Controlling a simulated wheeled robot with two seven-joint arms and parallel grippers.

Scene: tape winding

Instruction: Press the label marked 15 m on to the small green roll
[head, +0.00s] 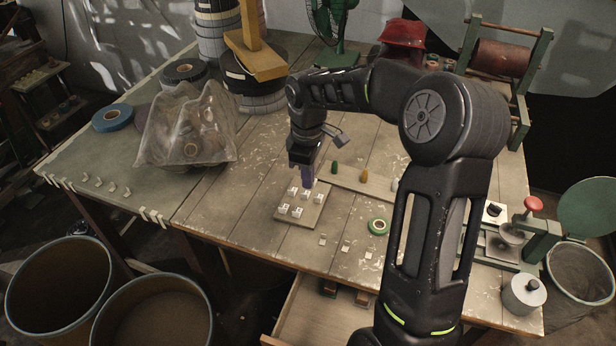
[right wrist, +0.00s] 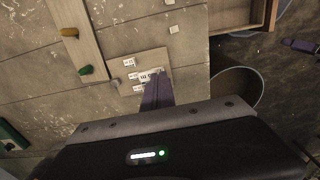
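My right gripper (head: 307,182) is above the board's back edge, apart from the roll. In the right wrist view its purple fingers (right wrist: 157,92) are together, with a white label (right wrist: 149,75) at their tips that looks larger than the others. The fingers hide part of the board. My left gripper is not in view.
Three small pale squares (head: 346,245) lie on the table front. An open drawer (head: 305,315) juts out in front. A plastic-wrapped bundle (head: 190,130) stands at left.

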